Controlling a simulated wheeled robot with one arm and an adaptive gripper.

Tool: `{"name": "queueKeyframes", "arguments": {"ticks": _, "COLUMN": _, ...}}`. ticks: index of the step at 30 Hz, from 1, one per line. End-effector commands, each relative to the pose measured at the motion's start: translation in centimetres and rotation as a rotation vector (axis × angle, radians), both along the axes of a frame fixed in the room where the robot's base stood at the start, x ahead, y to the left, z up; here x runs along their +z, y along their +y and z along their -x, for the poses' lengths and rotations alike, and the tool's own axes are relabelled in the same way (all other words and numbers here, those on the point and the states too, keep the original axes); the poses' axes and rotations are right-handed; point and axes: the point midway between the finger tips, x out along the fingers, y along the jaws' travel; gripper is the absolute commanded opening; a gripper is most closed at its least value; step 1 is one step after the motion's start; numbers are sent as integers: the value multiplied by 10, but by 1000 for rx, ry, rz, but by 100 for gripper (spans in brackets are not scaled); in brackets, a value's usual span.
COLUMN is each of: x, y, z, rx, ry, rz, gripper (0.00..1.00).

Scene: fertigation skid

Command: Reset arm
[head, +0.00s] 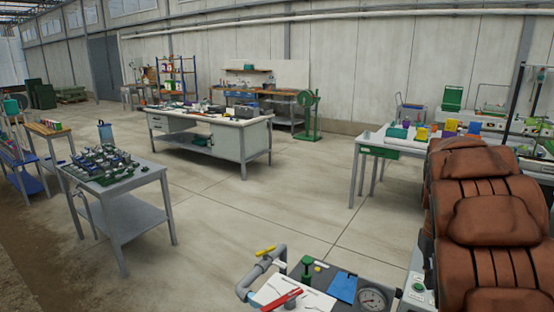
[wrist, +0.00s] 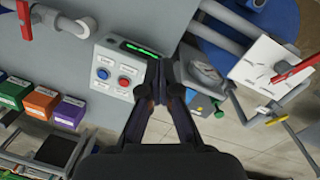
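My gripper (wrist: 160,82) shows in the wrist view, pointing down over the skid. Its two dark fingers come together at the tips, and I see nothing held between them. In the wrist view the tips overlap the right edge of a light control box (wrist: 118,72) with a blue button, a red button and a lit green strip. I cannot tell the height of the tips above it. The gripper is not visible in the head view.
Pipework with a yellow handle (head: 265,251), a red lever (head: 282,300) and a pressure gauge (head: 372,298) is close in front. Red valve handles and several coloured bins (wrist: 69,112) show in the wrist view. Workbenches (head: 222,124) stand farther back, with open floor between.

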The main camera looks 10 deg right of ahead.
Motion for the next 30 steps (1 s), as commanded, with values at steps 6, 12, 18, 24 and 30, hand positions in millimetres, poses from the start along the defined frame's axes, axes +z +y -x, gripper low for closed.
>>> {"name": "queueKeyframes", "arguments": {"ticks": 6, "x": 13, "y": 62, "z": 38, "rx": 12, "ry": 6, "rz": -9, "gripper": 0}}
{"name": "queueKeyframes", "arguments": {"ticks": 12, "x": 17, "y": 114, "z": 78, "rx": 36, "ry": 9, "rz": -23, "gripper": 0}}
{"name": "queueKeyframes", "arguments": {"ticks": 18, "x": 12, "y": 161, "z": 126, "rx": 75, "ry": 27, "rz": -46, "gripper": 0}}
{"name": "queueKeyframes", "arguments": {"ticks": 24, "x": 2, "y": 201, "z": 178, "rx": 134, "ry": 42, "rz": -65, "gripper": 0}}
{"name": "queueKeyframes", "arguments": {"ticks": 30, "x": -14, "y": 230, "z": 229, "rx": 202, "ry": 62, "rz": -78, "gripper": 0}}
